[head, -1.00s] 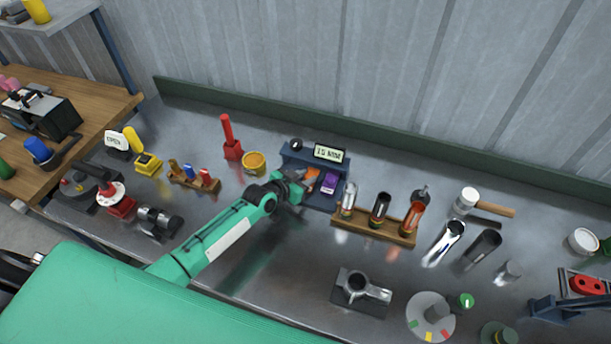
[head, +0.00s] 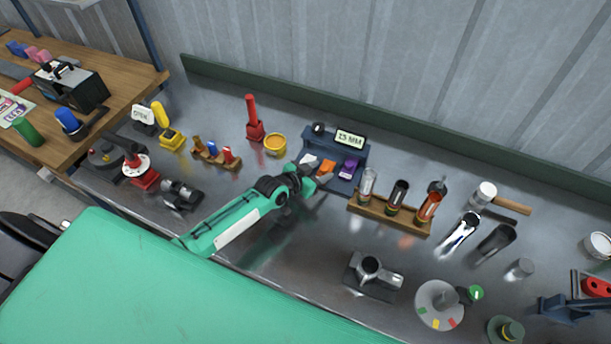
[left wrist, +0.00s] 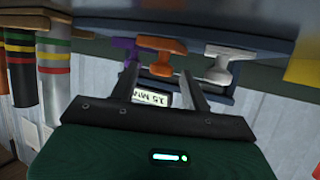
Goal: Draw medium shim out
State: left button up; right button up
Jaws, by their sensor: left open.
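A dark blue shim stand (head: 366,148) with a small readout holds three shims side by side: a white one (head: 309,160), an orange one (head: 326,167) in the middle and a purple one (head: 348,167). I take the middle orange shim as the medium one. My left gripper (head: 314,186) is just in front of the stand, open and empty. In the left wrist view, its spread fingers (left wrist: 160,88) point at the orange shim (left wrist: 160,52), with a gap between. The purple shim (left wrist: 122,46) and white shim (left wrist: 229,58) flank it. My right gripper is out of view.
A wooden rack (head: 389,213) with several upright tubes stands close to the right of the stand. A yellow tin (head: 275,143) and a red-handled tool (head: 253,120) are to its left. The metal bench in front of the rack is partly clear.

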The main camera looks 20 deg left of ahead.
pick_arm(q)
jog(key=b+v, duration=0.3)
jog(key=v, duration=1)
jog(key=shift+s, duration=0.15)
